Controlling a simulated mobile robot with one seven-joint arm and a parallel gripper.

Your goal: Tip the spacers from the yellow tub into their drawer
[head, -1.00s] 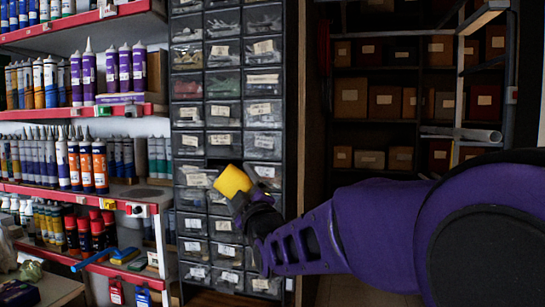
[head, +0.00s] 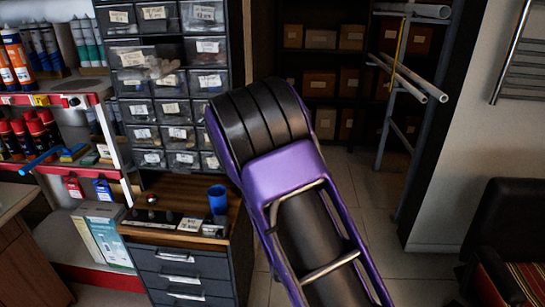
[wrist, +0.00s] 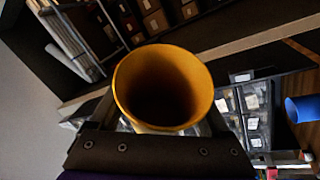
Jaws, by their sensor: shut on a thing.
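The yellow tub (wrist: 155,90) is in my gripper (wrist: 160,122) in the wrist view, its round mouth facing the camera. The inside is dark, and I cannot tell whether spacers are in it. In the head view my arm hides the gripper and tub. The drawer cabinet (head: 172,110) stands left of my arm, with rows of labelled drawers. One drawer (head: 160,68) in an upper row seems to stand out with pale contents, but I cannot tell for sure. Part of the cabinet also shows in the wrist view (wrist: 256,110).
A blue cup (head: 218,200) stands on the wooden top (head: 170,232) below the cabinet; it also shows in the wrist view (wrist: 302,108). Shelves of tubes (head: 50,100) are at left. A pipe rack (head: 410,75) and a chair (head: 500,250) are at right.

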